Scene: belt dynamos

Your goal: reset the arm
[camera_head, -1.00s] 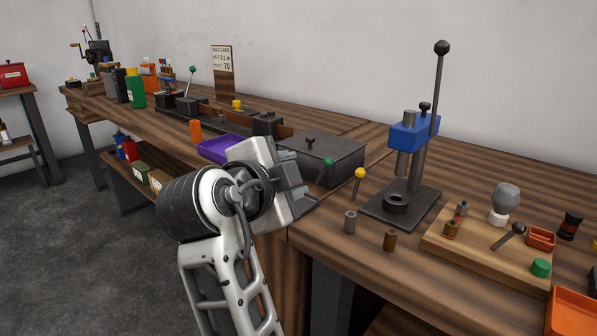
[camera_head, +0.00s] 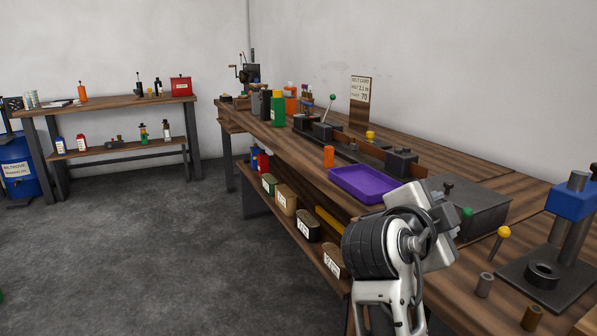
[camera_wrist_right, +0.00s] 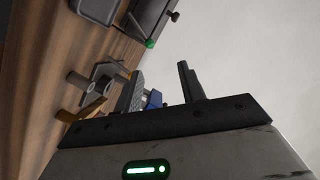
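My right arm rises from the bottom of the head view, with its hand at the bench's front edge. The hand covers part of a dark grey box (camera_head: 487,207) and the near corner of a purple tray (camera_head: 362,184). My right gripper (camera_wrist_right: 160,82) shows in the wrist view with its two fingers apart and nothing held between them. Its fingertips cannot be made out in the head view. A green ball knob (camera_head: 467,213) sits just right of the hand; a green ball (camera_wrist_right: 150,43) also shows in the wrist view. My left gripper is in neither view.
A press with a blue head (camera_head: 572,200), a yellow-knobbed pin (camera_head: 503,232) and bushings (camera_head: 485,285) stand on the bench at right. A second bench (camera_head: 110,105) stands at back left. The grey floor (camera_head: 160,260) at left is clear.

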